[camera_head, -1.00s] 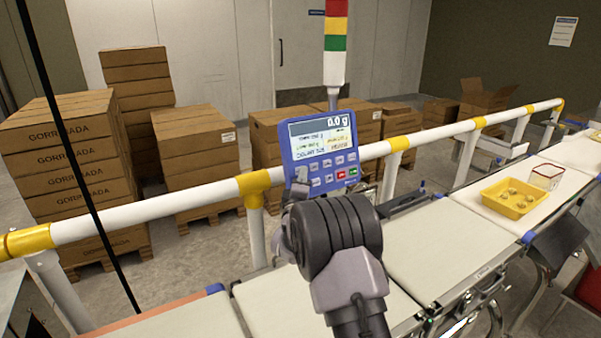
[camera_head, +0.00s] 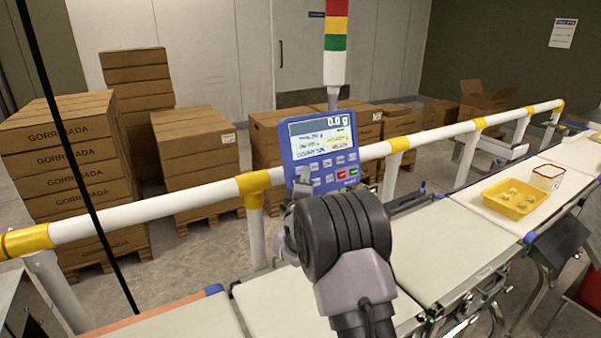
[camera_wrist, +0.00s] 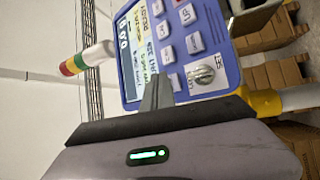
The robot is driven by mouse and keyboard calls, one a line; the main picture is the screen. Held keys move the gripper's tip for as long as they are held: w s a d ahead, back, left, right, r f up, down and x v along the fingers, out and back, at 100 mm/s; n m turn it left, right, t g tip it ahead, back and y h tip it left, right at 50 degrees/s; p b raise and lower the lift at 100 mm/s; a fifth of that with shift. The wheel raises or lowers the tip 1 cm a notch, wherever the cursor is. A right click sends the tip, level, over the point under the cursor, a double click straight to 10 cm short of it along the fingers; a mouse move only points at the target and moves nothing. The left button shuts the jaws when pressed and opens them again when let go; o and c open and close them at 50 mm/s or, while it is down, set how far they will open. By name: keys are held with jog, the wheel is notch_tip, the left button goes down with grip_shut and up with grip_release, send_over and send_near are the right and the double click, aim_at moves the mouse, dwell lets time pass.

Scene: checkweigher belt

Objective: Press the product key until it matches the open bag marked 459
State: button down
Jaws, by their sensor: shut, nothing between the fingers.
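The blue checkweigher panel (camera_head: 322,150) stands behind the belt, its screen (camera_head: 320,135) reading 0.0 g above smaller lines I cannot read surely. Below are pale keys, a red key (camera_head: 341,174) and a green key (camera_head: 352,171). My gripper (camera_head: 303,182) is shut and empty at the panel's lower left, over its left keys. In the wrist view, the closed fingers (camera_wrist: 157,92) stand in front of the panel (camera_wrist: 215,45), near a grey key (camera_wrist: 167,55) and a silver knob (camera_wrist: 204,75). I cannot tell whether they touch a key. No bag marked 459 is readable.
A white rail with yellow joints (camera_head: 255,182) runs behind the belt (camera_head: 445,245). A yellow tray (camera_head: 490,203) holding several small items and a red-rimmed white container (camera_head: 546,177) stand at right. Stacked cartons (camera_head: 60,160) are behind the rail. A signal tower (camera_head: 336,60) rises behind the panel.

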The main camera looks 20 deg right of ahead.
jog(key=shift+s, duration=0.1)
jog(key=s, duration=0.1)
jog(key=s+r+b, duration=0.1)
jog(key=s, duration=0.1)
jog(key=s+d+b, duration=0.1)
jog(key=shift+s+r, duration=0.2)
jog(key=shift+s, duration=0.05)
jog(key=shift+a+r, duration=0.1)
dwell(1.4)
